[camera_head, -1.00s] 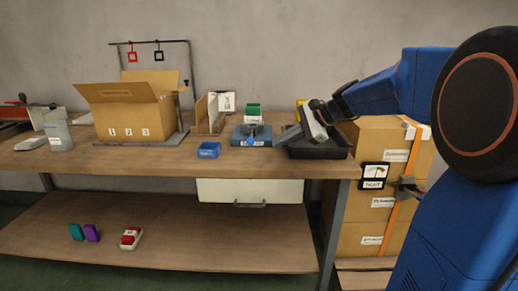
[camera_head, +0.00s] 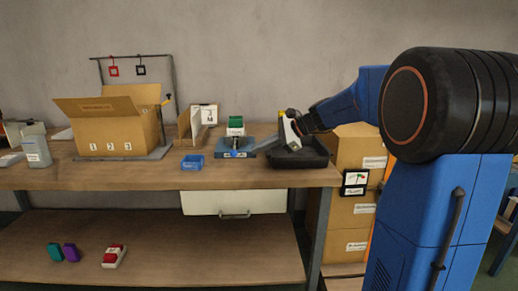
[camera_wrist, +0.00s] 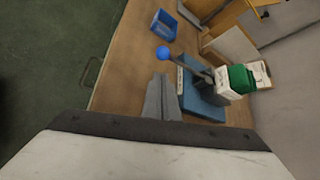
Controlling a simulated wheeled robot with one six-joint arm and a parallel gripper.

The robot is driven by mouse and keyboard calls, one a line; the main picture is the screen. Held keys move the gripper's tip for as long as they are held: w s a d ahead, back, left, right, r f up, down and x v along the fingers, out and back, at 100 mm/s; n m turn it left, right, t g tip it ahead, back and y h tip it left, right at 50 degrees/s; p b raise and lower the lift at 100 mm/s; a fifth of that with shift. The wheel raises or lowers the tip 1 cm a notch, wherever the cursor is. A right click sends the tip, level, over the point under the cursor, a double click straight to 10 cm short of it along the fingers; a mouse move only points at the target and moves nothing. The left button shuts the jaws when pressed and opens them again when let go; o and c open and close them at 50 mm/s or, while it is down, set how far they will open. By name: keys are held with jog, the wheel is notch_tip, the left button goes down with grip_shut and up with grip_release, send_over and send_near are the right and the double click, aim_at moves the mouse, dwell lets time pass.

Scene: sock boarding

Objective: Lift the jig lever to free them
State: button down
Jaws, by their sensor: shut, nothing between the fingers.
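The jig has a blue base (camera_head: 222,154) on the bench, with a green-topped white piece (camera_head: 235,126) held at it. In the wrist view the blue base (camera_wrist: 203,106) lies flat and a dark lever (camera_wrist: 196,67) ends in a blue ball knob (camera_wrist: 163,53). The knob is low, out past the near side of the base; it also shows in the head view (camera_head: 235,154). My gripper (camera_wrist: 160,78) is shut and empty, its fingertips just short of the knob and beside the base. It appears apart from the lever. In the head view my gripper (camera_head: 254,149) comes in from the right.
A black tray (camera_head: 297,161) sits right of the jig, under my wrist. A small blue bin (camera_head: 193,162) stands left of it. An open carton (camera_head: 115,135) and a hanging rack (camera_head: 172,75) are further left. The bench front between is clear.

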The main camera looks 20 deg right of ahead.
jog(key=x, duration=0.7)
jog(key=shift+w+a+f, duration=0.1)
jog(key=shift+f, duration=0.05)
jog(key=shift+r+m+g, duration=0.4)
jog(key=shift+r+g, duration=0.2)
jog(key=shift+r, duration=0.5)
jog(key=w+d+r+m+g+y, duration=0.1)
jog(key=w+r+m+g, duration=0.1)
jog(key=r, duration=0.6)
jog(key=shift+w+d+r+m+g, duration=0.2)
jog(key=shift+w+r+m+g, duration=0.15)
jog(key=shift+w+g, duration=0.65)
jog(key=shift+w, duration=0.15)
jog(key=shift+r, duration=0.1)
